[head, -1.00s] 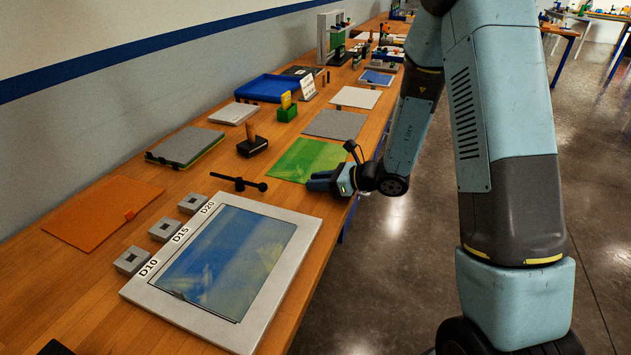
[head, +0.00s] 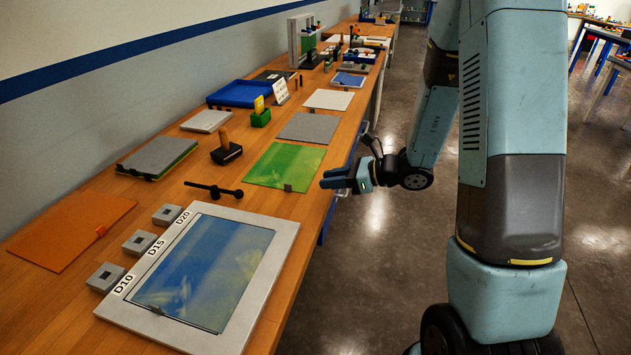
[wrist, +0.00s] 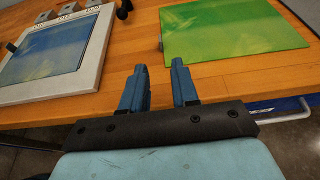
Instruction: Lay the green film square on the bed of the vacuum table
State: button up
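The green film square (head: 285,165) lies flat on the wooden bench, with a small dark tab at its near edge. In the wrist view the green film (wrist: 235,30) is ahead and to the right of the fingers. A pale-framed flat panel (head: 270,285), labelled D10, D15 and D20, lies nearer on the bench with a blue sheet (head: 210,270) inside its frame. I take it for the vacuum table, but cannot be sure.
An orange sheet (head: 65,230) lies at the left. Open floor is right of the bench.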

jog(key=shift+s+d+r, duration=0.15)
jog(key=shift+d, duration=0.25)
jog(key=s+d+r+n+g+h, duration=0.1)
jog(key=s+r+n+g+h, duration=0.3)
jog(key=s+r+n, duration=0.75)
jog(key=s+d+r+n+t+h, duration=0.4)
jog(key=s+d+r+n+h, duration=0.5)
jog(key=s+d+r+n, duration=0.1)
jog(key=s+d+r, duration=0.1)
jog(key=d, duration=0.1)
jog(key=shift+s+d+t, duration=0.15)
jog(key=shift+d+t, duration=0.2)
jog(key=shift+t, duration=0.05)
jog(key=shift+s+f+n, duration=0.1)
jog(key=shift+n, duration=0.15)
jog(key=shift+o, duration=0.6)
jog(key=shift+d, duration=0.15)
